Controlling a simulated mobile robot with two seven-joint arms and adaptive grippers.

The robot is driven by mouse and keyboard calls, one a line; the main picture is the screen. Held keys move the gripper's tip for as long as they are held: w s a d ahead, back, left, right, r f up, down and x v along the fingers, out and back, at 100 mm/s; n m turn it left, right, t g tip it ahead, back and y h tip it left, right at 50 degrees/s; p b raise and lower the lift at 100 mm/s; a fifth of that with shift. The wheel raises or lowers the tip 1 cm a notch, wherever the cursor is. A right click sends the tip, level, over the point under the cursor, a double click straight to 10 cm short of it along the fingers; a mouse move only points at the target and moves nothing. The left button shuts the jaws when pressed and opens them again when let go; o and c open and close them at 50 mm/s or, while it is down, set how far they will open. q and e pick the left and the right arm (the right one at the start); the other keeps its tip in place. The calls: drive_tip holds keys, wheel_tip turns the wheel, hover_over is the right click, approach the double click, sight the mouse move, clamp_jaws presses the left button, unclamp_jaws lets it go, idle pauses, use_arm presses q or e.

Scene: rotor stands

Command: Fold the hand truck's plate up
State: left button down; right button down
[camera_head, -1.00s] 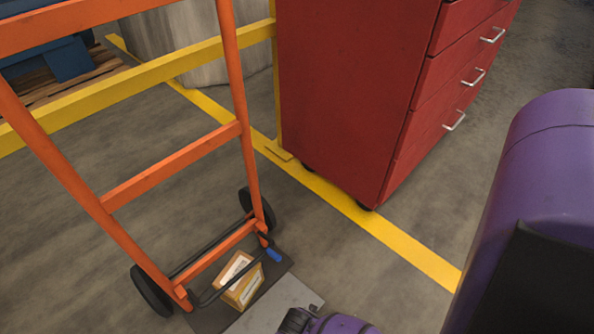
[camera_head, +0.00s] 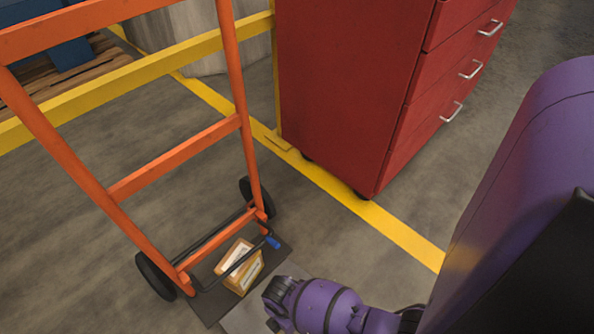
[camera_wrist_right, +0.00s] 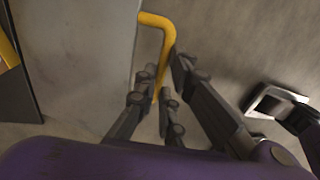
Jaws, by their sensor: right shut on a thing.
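The orange hand truck (camera_head: 180,158) stands upright at the left in the head view, with dark wheels at its foot. Its dark base (camera_head: 208,306) lies low on the floor and carries a small cardboard box (camera_head: 247,277). A light grey plate (camera_head: 243,320) extends from the base toward me, partly hidden by my right arm. In the right wrist view the grey plate (camera_wrist_right: 75,60) fills the left, with a bent yellow handle (camera_wrist_right: 158,22) beside its edge. My right gripper (camera_wrist_right: 170,85) is shut on this handle; the exact contact is partly hidden by its fingers. My left gripper is not in view.
A red drawer cabinet (camera_head: 340,95) stands behind and right of the hand truck. A yellow rail (camera_head: 150,65) runs behind the truck. A yellow floor line (camera_head: 390,228) passes the cabinet. Open floor lies between the truck and the cabinet.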

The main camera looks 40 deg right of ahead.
drive_tip(key=w+r+g+p, duration=0.2)
drive_tip(key=w+r+p, duration=0.1)
drive_tip(key=w+r, duration=0.4)
drive_tip(key=shift+w+r, duration=0.2)
drive_tip(key=shift+r, duration=0.35)
drive_tip(key=c, duration=2.2)
unclamp_jaws()
drive_tip(key=o, duration=0.3)
drive_tip(key=shift+f, duration=0.1)
drive_tip(key=shift+s, duration=0.1)
drive_tip(key=shift+s+a+g, duration=0.1)
drive_tip(key=shift+s+g, duration=0.05)
drive_tip(key=shift+g, duration=0.15)
